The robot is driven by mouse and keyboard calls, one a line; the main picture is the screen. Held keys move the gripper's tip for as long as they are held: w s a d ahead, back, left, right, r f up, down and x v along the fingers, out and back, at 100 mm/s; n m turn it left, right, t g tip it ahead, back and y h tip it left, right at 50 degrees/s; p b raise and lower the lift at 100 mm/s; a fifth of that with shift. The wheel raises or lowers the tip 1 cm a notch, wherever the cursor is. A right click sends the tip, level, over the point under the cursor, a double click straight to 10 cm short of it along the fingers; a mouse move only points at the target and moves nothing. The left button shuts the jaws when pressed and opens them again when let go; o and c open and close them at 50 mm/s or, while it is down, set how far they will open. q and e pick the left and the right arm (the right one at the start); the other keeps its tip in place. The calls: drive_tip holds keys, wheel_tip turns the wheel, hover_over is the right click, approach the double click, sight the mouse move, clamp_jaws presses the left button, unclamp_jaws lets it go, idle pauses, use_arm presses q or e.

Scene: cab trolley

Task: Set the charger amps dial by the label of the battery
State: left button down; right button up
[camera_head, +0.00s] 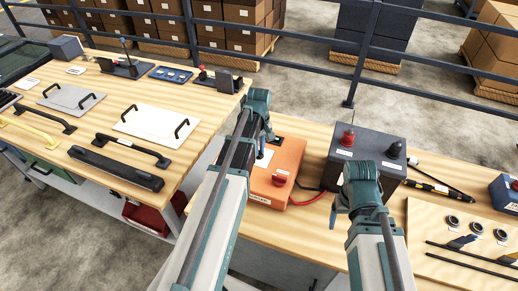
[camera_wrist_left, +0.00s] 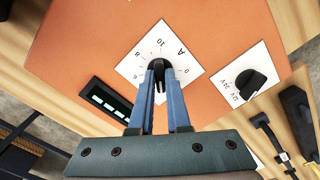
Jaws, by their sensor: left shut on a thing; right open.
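The orange charger (camera_head: 288,158) sits on the wooden bench; its face also fills the wrist view (camera_wrist_left: 90,45). The black amps dial (camera_wrist_left: 158,64) is on a white scale plate marked A, with 0, 6, 8 and 10 readable. My left gripper (camera_wrist_left: 159,72) is shut on this dial, one blue finger on each side. In the head view my left gripper (camera_head: 262,138) is over the charger and hides the dial. The dark battery (camera_head: 364,155) stands right of the charger with a small white label (camera_head: 344,153), too small to read. My right gripper (camera_head: 362,192) is open before the battery.
A red knob (camera_head: 279,179) and red cable (camera_head: 312,199) are at the charger's front. A board with tools (camera_head: 450,222) lies right.

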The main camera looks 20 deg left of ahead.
use_arm(q)
drive_tip(key=m, duration=1.4)
drive_tip(key=shift+m, duration=0.3)
drive_tip(key=m, duration=1.1)
drive_tip(key=shift+m, duration=0.3)
drive_tip(key=c, duration=0.9)
unclamp_jaws()
